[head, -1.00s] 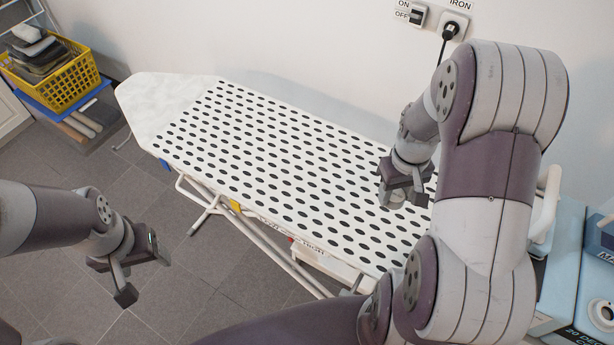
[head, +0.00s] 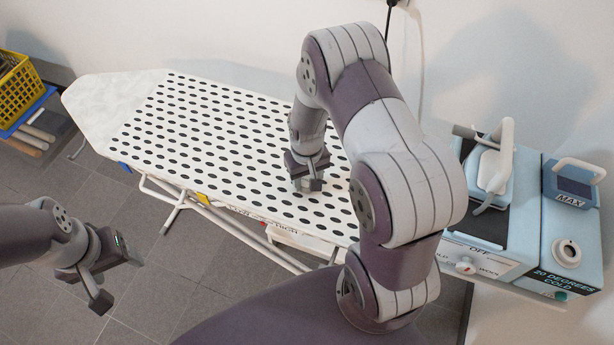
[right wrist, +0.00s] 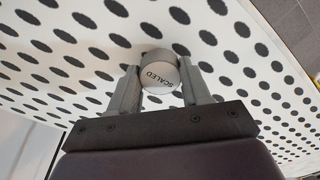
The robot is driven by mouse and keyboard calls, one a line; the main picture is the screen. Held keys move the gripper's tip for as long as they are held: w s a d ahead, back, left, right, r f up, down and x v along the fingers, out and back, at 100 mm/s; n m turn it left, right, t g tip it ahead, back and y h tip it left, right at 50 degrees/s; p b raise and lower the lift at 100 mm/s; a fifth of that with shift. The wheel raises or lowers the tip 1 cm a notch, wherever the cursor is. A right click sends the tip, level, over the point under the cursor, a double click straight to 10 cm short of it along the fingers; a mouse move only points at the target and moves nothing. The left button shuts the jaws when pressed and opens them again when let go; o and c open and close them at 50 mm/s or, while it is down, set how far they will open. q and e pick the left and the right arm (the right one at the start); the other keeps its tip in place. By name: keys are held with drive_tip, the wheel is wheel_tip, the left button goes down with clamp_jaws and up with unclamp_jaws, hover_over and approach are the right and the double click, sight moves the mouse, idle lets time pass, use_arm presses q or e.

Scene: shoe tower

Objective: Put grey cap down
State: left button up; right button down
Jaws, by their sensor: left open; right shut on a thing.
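My left gripper (head: 118,278) is open and empty above the floor, left of the board.
A light-blue iron station (head: 490,240) with an iron (head: 492,170) on it stands at the right. A blue box marked MAX (head: 572,185) is beside it. A yellow basket (head: 18,88) is at the far left. Most of the board is clear.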

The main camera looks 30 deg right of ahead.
sight(307, 181)
drive_tip(key=shift+f, duration=0.1)
drive_tip(key=c, duration=0.5)
unclamp_jaws()
wheel_tip(307, 181, up, 12)
drive_tip(key=s+a+r+n+t, duration=0.1)
drive_tip(key=s+a+r, duration=0.3)
drive_tip(key=s, duration=0.5)
drive_tip(key=shift+a+r, duration=0.25)
drive_tip(key=shift+a, duration=0.35)
